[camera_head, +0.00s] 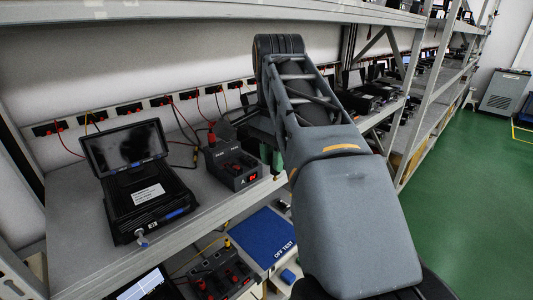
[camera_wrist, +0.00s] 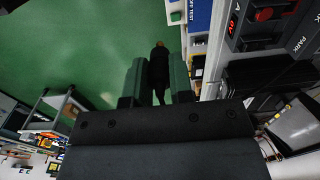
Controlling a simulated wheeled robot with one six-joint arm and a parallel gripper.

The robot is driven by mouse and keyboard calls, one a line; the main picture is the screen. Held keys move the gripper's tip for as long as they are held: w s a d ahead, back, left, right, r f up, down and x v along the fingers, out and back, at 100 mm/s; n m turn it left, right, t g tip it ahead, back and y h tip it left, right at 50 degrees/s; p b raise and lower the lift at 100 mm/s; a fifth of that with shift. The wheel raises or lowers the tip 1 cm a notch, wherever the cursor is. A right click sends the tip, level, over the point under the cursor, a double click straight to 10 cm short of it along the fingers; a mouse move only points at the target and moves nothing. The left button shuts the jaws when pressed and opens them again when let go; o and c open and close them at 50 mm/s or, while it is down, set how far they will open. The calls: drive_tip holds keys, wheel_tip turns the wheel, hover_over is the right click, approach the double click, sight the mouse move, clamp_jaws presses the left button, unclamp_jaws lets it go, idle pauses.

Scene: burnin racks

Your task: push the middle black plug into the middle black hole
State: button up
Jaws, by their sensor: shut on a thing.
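My gripper (camera_wrist: 157,88) is shut on a black plug (camera_wrist: 158,66), which shows between its two green-grey fingers in the wrist view. In the head view my gripper (camera_head: 272,158) is at the right side of a dark socket box (camera_head: 232,166), mostly hidden behind my arm. The plug itself is hidden there. The socket box also shows at the top right of the wrist view (camera_wrist: 250,38), with a red part and a "PARK" label. The plug appears apart from the box, with green floor behind it. I cannot make out the middle black hole in either view.
A black device with an open screen (camera_head: 134,180) stands left of the socket box on the grey shelf (camera_head: 75,235). Red, yellow and black leads run to wall sockets (camera_head: 128,109). Below lie a blue "OFF TEST" mat (camera_head: 262,238) and another box with red parts (camera_head: 222,274).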

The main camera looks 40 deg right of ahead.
idle(0.3)
drive_tip(key=w+d+f+n+p, duration=0.1)
drive_tip(key=w+n+p, duration=0.1)
drive_tip(key=w+p, duration=0.4)
drive_tip(key=w+d+f+n+p, duration=0.2)
drive_tip(key=w+p, duration=0.3)
drive_tip(key=w, duration=0.7)
drive_tip(key=shift+w+f+p, duration=0.15)
drive_tip(key=shift+f+p, duration=0.15)
drive_tip(key=shift+p, duration=0.1)
drive_tip(key=shift+f+p, duration=0.35)
idle(2.1)
drive_tip(key=shift+f+b, duration=0.55)
drive_tip(key=shift+f, duration=0.75)
idle(1.8)
